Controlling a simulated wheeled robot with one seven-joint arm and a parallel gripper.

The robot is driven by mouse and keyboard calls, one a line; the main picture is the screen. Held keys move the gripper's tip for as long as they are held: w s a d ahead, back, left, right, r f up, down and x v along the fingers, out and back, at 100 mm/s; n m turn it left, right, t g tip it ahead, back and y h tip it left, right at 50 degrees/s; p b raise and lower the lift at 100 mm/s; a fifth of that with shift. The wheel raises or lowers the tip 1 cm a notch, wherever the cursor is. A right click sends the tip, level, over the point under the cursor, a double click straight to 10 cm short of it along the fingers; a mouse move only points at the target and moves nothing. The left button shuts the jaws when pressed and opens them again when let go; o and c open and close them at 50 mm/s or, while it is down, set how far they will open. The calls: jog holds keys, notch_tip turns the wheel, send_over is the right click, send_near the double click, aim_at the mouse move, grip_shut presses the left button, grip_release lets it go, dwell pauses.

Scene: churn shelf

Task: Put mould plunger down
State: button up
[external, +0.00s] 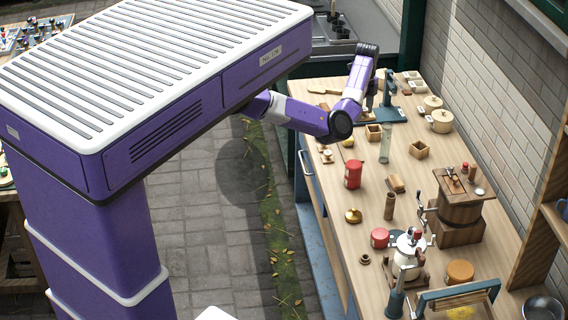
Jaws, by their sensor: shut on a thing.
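My arm reaches over the far part of the wooden workbench, its wrist bent downward. My gripper (371,88) shows only as a small dark part below the wrist, beside a dark green stand. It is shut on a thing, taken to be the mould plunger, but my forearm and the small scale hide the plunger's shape. I cannot tell whether the plunger touches the bench.
The green stand (389,88) is close on the gripper's right. Nearby are a small wooden box (373,133), a clear glass cylinder (385,148), another open box (419,150) and lidded pots (441,121). A red canister (353,174) and a wooden churn (460,212) stand nearer.

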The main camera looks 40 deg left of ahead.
jog(key=s+d+f+m+b, duration=0.1)
jog(key=s+d+b, duration=0.15)
jog(key=d, duration=0.55)
jog(key=s+d+m+b, duration=0.1)
jog(key=s+d, duration=0.2)
jog(key=d, duration=0.5)
jog(key=n+b, duration=0.3)
send_over(402, 206)
notch_tip(402, 206, down, 20)
jog(key=shift+d+r, duration=0.1)
jog(key=shift+r, duration=0.05)
jog(key=o, duration=1.3)
notch_tip(402, 206, up, 12)
jog(key=shift+r+b, duration=0.1)
jog(key=shift+b, duration=0.65)
